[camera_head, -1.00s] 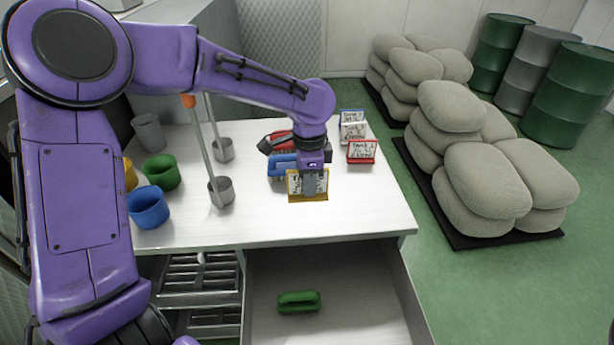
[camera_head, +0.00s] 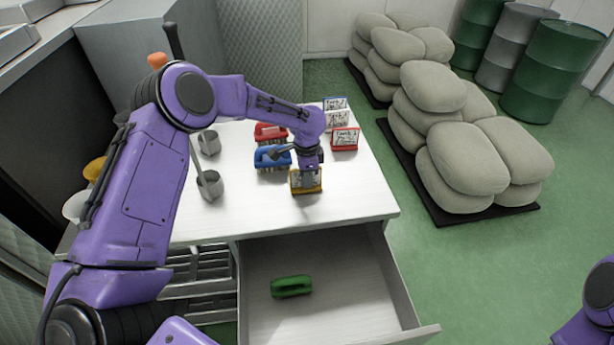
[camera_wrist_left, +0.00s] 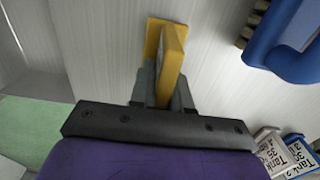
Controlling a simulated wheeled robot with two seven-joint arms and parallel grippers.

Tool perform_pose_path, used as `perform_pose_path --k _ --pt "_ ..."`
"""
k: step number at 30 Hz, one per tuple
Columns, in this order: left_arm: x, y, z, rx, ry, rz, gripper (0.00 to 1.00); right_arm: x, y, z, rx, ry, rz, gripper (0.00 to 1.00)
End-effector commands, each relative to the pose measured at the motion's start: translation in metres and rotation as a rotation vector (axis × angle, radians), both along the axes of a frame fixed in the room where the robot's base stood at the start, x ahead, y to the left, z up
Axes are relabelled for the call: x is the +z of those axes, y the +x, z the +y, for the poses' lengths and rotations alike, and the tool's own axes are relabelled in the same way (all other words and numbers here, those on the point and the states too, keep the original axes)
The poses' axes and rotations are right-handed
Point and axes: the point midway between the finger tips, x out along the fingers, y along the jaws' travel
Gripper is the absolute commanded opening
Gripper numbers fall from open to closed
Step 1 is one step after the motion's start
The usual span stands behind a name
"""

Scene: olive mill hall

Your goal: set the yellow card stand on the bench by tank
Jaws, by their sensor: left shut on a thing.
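The yellow card stand (camera_head: 305,182) is near the front right of the white bench (camera_head: 350,197), with its card facing forward. My left gripper (camera_head: 311,165) is shut on it from above. In the left wrist view the yellow stand (camera_wrist_left: 171,65) shows edge-on between the fingers. I cannot tell whether its base touches the bench. A red card stand (camera_head: 345,139), a white one (camera_head: 338,118) and a blue one (camera_head: 335,103) stand towards the back right. My right gripper is out of view; only part of that arm shows at the lower right.
A blue brush (camera_head: 272,157) and a red brush (camera_head: 270,132) lie behind the yellow stand. Grey long-handled scoops (camera_head: 210,186) are to the left. A drawer (camera_head: 345,300) is open below, holding a green brush (camera_head: 291,286). Sacks (camera_head: 480,165) lie right.

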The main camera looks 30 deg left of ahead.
Motion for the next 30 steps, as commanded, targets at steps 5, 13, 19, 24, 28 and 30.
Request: perform_pose_path --k 5,13,19,24,28,30 --pt "-0.003 0.0 0.0 0.0 0.0 0.0 0.4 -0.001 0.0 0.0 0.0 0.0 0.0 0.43" --pt "-0.003 0.0 0.0 0.0 0.0 0.0 0.42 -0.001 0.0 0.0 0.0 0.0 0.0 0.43" --pt "0.02 0.001 0.0 0.0 0.001 -0.005 0.42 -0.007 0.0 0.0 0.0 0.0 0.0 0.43" --pt "0.065 0.001 0.0 0.0 -0.001 -0.006 0.42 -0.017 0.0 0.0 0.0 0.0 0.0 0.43" --pt "0.095 0.0 0.0 0.0 0.0 -0.003 0.42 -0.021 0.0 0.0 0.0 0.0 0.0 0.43" --pt "0.107 0.0 0.0 0.002 0.0 -0.001 0.42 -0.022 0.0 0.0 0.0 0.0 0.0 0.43"
